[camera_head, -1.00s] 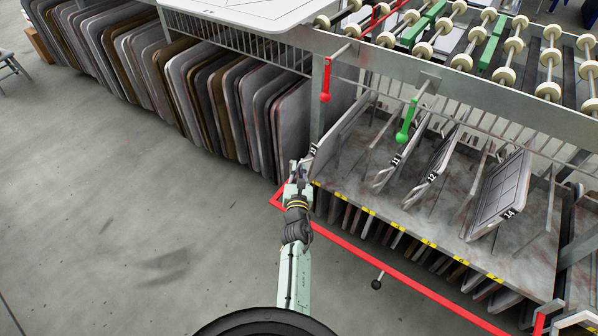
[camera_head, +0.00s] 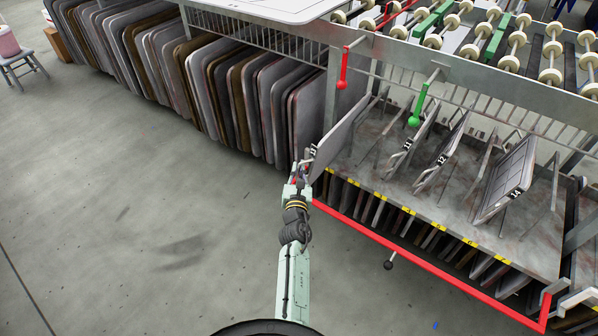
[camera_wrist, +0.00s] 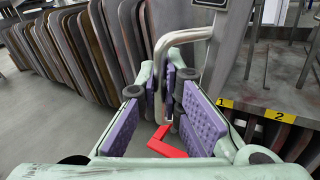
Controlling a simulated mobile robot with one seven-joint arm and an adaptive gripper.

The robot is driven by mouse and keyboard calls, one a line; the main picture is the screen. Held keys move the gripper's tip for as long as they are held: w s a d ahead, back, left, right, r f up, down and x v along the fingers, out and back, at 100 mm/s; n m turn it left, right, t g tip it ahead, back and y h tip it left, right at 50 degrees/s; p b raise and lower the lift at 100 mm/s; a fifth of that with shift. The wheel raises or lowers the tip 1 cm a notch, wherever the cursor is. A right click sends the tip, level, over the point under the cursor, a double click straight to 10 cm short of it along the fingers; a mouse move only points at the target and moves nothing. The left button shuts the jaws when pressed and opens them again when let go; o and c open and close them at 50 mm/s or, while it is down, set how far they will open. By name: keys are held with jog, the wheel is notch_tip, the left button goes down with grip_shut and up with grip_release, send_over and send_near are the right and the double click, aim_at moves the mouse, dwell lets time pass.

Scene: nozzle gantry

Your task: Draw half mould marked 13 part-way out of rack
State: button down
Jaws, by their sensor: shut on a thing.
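The half mould marked 13 (camera_head: 338,132) is a grey plate standing on edge at the left end of the rack shelf (camera_head: 385,188). Its front end sticks out past the shelf's yellow-taped front edge. My gripper (camera_head: 301,176) is at that front end, below the 13 label. In the wrist view, the purple-padded fingers of my gripper (camera_wrist: 168,88) are closed around the bent grey metal handle (camera_wrist: 160,62) of the mould. The mould's dark label plate is cut off at the top there. The mould's rear is still between the rack's dividers.
Half moulds 11 (camera_head: 408,140), 12 (camera_head: 440,160) and 14 (camera_head: 508,180) lean on the same shelf to the right. A red bar (camera_head: 430,268) runs low across the rack's front. Many plates (camera_head: 255,105) stand at left. The floor (camera_head: 130,210) in front is open.

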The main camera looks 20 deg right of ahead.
jog(key=shift+s+a, duration=0.1)
jog(key=shift+a, duration=0.1)
jog(key=c, duration=1.7)
grip_release()
jog(key=v, duration=1.2)
jog(key=shift+r, duration=0.1)
